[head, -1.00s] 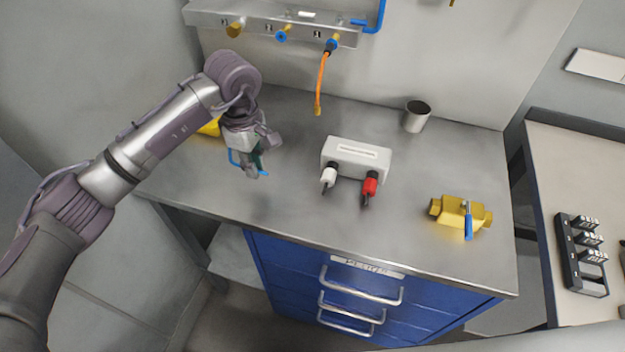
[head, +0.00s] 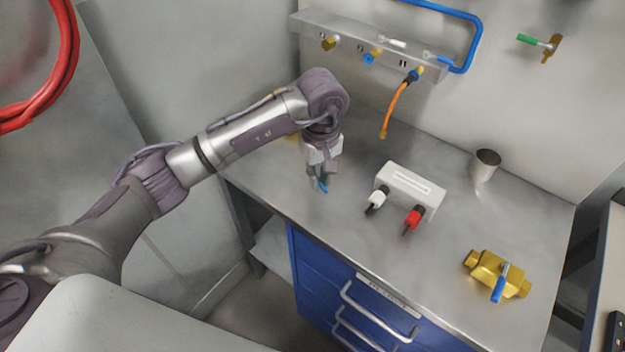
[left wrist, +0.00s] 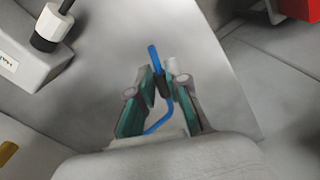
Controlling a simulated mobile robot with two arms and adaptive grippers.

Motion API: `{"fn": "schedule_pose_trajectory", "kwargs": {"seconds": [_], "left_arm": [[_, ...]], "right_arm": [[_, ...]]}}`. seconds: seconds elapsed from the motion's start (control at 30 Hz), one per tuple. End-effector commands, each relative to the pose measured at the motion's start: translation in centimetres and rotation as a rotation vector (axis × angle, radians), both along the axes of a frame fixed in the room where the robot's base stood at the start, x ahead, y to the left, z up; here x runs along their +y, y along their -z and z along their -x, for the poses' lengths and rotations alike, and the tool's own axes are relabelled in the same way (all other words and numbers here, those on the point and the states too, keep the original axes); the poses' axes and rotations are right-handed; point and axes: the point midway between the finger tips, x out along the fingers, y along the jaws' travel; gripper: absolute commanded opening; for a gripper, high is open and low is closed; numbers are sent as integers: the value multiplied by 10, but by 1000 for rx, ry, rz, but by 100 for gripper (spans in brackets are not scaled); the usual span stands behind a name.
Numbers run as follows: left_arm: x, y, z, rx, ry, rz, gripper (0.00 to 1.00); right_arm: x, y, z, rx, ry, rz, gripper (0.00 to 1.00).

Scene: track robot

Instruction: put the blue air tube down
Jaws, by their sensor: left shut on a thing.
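My left gripper (head: 318,184) is shut on the blue air tube (left wrist: 153,54), a thin bent tube. In the left wrist view a dark sleeve on the tube sits between the green-padded fingertips (left wrist: 160,84). One end sticks out past the tips, and the other part curves back beside the fingers. In the head view only a short blue bit of it (head: 324,187) shows. The gripper is low over the left part of the steel worktop (head: 345,222); I cannot tell whether the tube touches it. My right gripper is not in view.
A white box (head: 411,184) with white and red plugs stands right of the gripper. A manifold rail (head: 345,30) is on the wall. Bare worktop lies in front.

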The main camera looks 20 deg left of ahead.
Motion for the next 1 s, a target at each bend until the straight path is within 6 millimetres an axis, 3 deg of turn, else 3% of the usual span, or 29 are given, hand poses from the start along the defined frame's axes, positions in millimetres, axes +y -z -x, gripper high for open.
{"fn": "schedule_pose_trajectory", "kwargs": {"seconds": [0.2,0.53,0.97,1.0], "left_arm": [[23,15,-11,1,-1,0,0],[24,52,-11,3,0,2,0],[25,61,-12,-1,1,0,0],[24,60,-12,-1,1,1,20]], "right_arm": [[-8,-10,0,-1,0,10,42],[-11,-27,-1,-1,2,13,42],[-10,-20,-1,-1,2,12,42],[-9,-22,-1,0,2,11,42]]}}
